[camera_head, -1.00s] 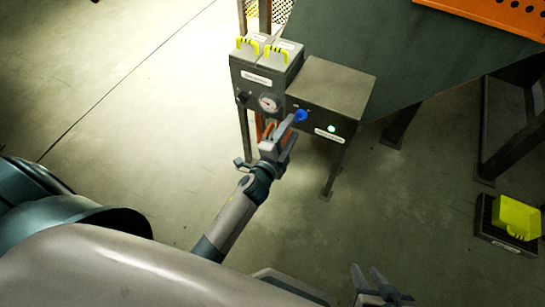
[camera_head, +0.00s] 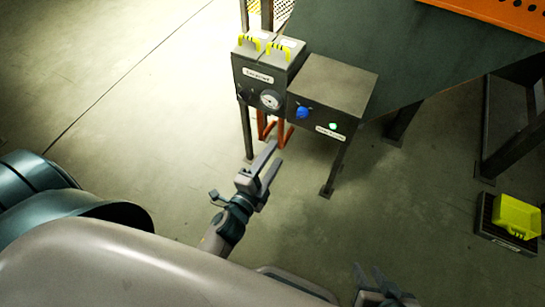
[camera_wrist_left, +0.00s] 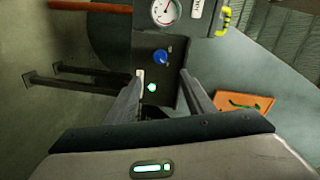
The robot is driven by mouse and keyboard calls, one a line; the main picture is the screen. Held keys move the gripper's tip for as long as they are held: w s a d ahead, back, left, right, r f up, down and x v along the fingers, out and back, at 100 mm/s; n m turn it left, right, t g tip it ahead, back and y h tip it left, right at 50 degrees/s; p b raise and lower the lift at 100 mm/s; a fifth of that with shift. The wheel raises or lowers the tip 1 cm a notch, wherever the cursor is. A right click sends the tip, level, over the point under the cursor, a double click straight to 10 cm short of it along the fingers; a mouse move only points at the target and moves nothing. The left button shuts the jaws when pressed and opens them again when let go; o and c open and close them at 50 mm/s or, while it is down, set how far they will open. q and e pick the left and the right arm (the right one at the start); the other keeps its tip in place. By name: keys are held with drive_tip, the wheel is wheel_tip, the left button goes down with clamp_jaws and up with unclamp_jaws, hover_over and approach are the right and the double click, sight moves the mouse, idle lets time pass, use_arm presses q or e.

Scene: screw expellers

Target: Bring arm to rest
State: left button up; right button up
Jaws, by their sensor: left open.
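My left gripper (camera_head: 271,166) is open and empty in the head view, below and in front of the control box, apart from it. Its two fingers also show in the left wrist view (camera_wrist_left: 163,92), spread with nothing between them. The blue knob (camera_head: 303,113) sits on the front of the grey control box (camera_head: 335,88); it also shows in the left wrist view (camera_wrist_left: 160,56). A lit green button (camera_head: 333,126) is right of the knob. My right gripper (camera_head: 370,272) is at the bottom edge of the head view, with its fingers apart.
A box with a round gauge (camera_head: 269,99) and yellow handles (camera_head: 249,42) stands left of the control box. Orange-red pipes (camera_head: 283,130) hang below. A black crate with a yellow item (camera_head: 517,215) lies on the floor at the right.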

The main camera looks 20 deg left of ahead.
drive_tip(key=shift+d, duration=0.1)
idle(0.4)
use_arm(q)
drive_tip(key=s+d+f+n+g+h, duration=0.1)
drive_tip(key=s+d+f+n+g, duration=0.15)
drive_tip(key=s+n+g, duration=0.4)
drive_tip(key=s+d+f+n+g+h, duration=0.1)
drive_tip(key=s+d+n+g, duration=0.3)
drive_tip(key=s+n, duration=0.55)
drive_tip(key=s+a+f+m+y+p, duration=0.1)
drive_tip(key=s+a+f+p, duration=0.1)
drive_tip(key=f+p, duration=0.6)
drive_tip(key=s+a+f+m+g+p, duration=0.1)
drive_tip(key=s+a+f+p, duration=0.2)
drive_tip(key=f+p, duration=0.5)
wheel_tip(320, 180, down, 2)
drive_tip(key=shift+a+m+y+p, duration=0.15)
drive_tip(key=shift+m+y+p, duration=0.2)
drive_tip(key=shift+m+y, duration=0.05)
use_arm(e)
drive_tip(key=s+d+f+g+h, duration=0.1)
drive_tip(key=d+f, duration=0.1)
drive_tip(key=f, duration=0.6)
drive_tip(key=s+d+f+g+h, duration=0.1)
drive_tip(key=s+d+f, duration=0.1)
drive_tip(key=f, duration=0.7)
drive_tip(key=shift+d+f, duration=0.25)
drive_tip(key=shift+d, duration=0.15)
